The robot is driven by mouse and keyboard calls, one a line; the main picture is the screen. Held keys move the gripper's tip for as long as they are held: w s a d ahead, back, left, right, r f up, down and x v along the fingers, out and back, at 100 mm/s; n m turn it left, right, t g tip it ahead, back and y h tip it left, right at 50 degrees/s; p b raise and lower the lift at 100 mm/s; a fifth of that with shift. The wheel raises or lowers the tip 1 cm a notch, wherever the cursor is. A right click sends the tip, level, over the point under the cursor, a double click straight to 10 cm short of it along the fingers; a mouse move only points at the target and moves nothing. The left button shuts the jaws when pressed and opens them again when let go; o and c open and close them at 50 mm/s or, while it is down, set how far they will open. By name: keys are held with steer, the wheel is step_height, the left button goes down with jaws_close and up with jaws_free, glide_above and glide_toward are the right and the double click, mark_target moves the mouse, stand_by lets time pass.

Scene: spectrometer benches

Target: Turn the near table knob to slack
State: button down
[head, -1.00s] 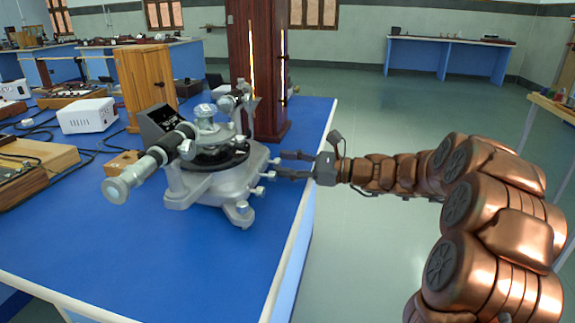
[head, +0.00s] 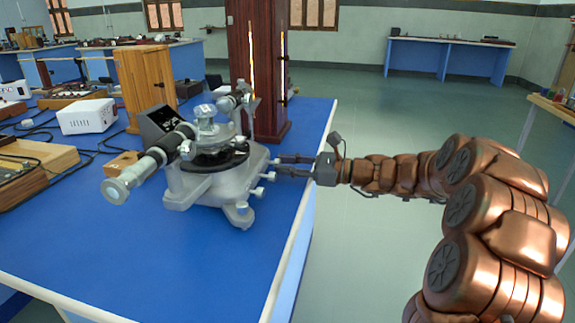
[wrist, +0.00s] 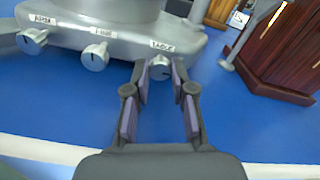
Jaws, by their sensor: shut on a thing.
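The spectrometer (head: 205,180) stands on the blue bench, a grey metal instrument with a round dark table and a telescope tube pointing to the lower left. Several silver knobs stick out from its base edge. In the wrist view the knob under the "TABLE" label (wrist: 160,68) sits between the fingertips of my gripper (wrist: 160,72). My gripper is shut on this table knob, with a finger on each side. In the head view my gripper (head: 278,166) reaches in from the right at the base's right side, and the fingertips partly hide the knob.
Two other labelled knobs, a middle one (wrist: 96,57) and a left one (wrist: 32,40), sit beside the table knob. A dark wooden lamp housing (head: 268,110) stands behind the spectrometer. The bench edge (head: 300,215) runs below my gripper, with open floor to the right.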

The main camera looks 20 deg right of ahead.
steer(key=n+b, duration=0.2)
steer(key=n, duration=0.3)
steer(key=shift+f, duration=0.1)
steer(key=n+b, duration=0.2)
steer(key=n, duration=0.2)
steer(key=shift+a+f, duration=0.1)
steer(key=shift+a, duration=0.05)
steer(key=n+b, duration=0.3)
steer(key=n, duration=0.2)
steer(key=shift+b, duration=0.4)
steer(key=shift+n+b, duration=1.1)
steer(key=shift+n, duration=0.6)
steer(key=c, duration=1)
jaws_free()
steer(key=shift+r, duration=0.2)
